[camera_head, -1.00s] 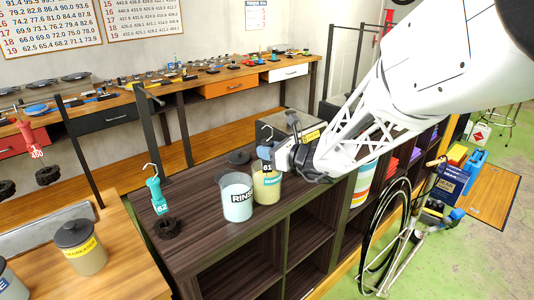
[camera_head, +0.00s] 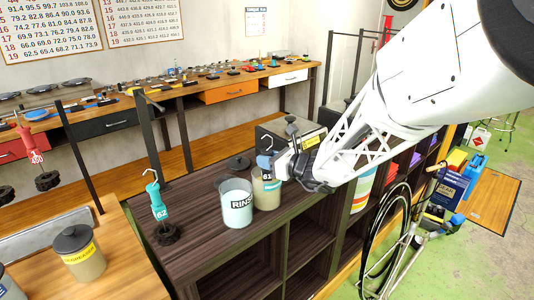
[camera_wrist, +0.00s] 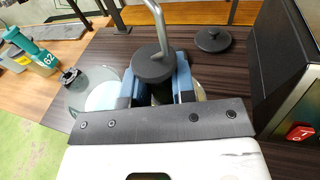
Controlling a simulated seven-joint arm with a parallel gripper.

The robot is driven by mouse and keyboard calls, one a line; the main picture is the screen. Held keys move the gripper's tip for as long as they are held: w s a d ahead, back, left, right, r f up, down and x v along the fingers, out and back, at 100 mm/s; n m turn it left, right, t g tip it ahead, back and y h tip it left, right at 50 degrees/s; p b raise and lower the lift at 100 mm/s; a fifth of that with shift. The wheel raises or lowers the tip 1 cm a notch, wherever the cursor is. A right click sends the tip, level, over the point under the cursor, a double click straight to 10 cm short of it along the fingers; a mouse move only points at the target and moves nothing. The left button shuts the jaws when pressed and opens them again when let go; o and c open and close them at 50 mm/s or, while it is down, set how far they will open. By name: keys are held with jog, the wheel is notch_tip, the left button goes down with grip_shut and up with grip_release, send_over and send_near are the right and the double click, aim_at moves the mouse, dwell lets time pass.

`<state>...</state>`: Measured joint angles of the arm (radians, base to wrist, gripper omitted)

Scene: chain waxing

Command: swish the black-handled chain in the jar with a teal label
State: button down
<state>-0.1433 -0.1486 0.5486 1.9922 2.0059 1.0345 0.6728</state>
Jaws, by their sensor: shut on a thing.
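My gripper (camera_head: 272,160) is shut on the black-handled chain (camera_head: 267,176), tagged 61. In the wrist view, its round black top and metal hook (camera_wrist: 153,66) stand between the blue fingers (camera_wrist: 157,88). The jar with a teal label (camera_head: 267,199) stands on the dark shelf top, directly below the gripper. The handle sits at about the jar's mouth. The chain links are hidden, so I cannot tell how deep they hang in the jar.
The RINSE jar (camera_head: 236,209) stands open just left of it. A black lid (camera_head: 239,162) lies behind. A teal-handled chain (camera_head: 157,204), tagged 62, stands at the shelf's left. A grey box (camera_head: 277,133) is behind the gripper. A lidded degreaser jar (camera_head: 80,262) is front left.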

aim_at(267, 150)
jog(key=shift+r, duration=0.1)
jog(key=shift+r, duration=1.65)
jog(key=shift+f, duration=1.75)
jog(key=shift+r, duration=1.75)
jog(key=shift+f, duration=1.75)
